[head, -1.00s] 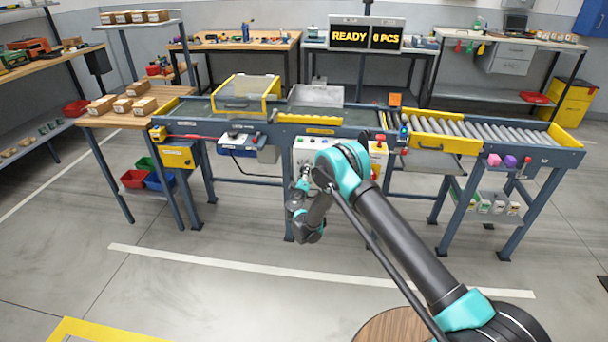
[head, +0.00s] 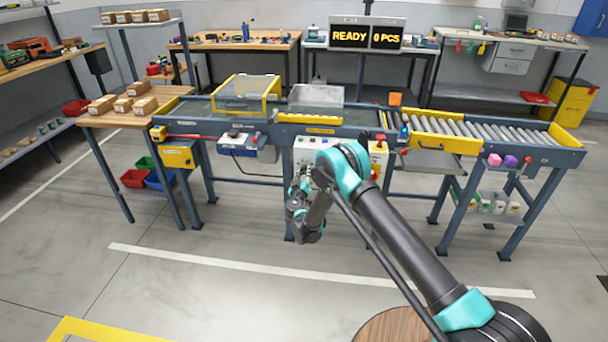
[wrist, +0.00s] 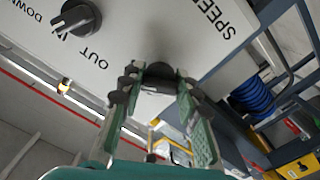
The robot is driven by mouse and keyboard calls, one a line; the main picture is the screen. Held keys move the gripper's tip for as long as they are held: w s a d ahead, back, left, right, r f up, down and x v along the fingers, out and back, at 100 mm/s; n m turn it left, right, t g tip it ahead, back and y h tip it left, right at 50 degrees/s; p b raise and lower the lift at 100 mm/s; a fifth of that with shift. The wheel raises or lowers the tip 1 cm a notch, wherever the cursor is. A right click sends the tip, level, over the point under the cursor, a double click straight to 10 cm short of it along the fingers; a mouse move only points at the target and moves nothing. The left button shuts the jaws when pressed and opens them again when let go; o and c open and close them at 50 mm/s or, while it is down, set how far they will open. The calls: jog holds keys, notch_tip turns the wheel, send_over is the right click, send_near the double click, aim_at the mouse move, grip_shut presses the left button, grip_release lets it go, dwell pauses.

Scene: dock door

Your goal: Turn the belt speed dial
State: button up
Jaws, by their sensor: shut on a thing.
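The belt speed dial (wrist: 159,71) is a dark knob on a light grey control panel (wrist: 165,30). Part of the word SPEED shows beside it in the wrist view. My gripper (wrist: 158,84) is shut on the dial, with one finger on each side of it. The fingers hide much of the dial, and its pointer cannot be made out. In the head view the panel (head: 300,149) is on the front of the conveyor, and my arm hides part of it.
A second black knob (wrist: 77,18) sits on the same panel, near the words DOWN and OUT. A red button (head: 379,137) on a yellow and white box is right of the panel. The sign (head: 367,36) reads READY, 0 PCS. Floor in front is open.

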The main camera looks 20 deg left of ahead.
dwell(0.3)
jog(key=o, duration=1.2)
jog(key=shift+c, duration=0.2)
jog(key=v, duration=0.7)
jog(key=shift+s, duration=0.3)
jog(key=shift+d, duration=0.1)
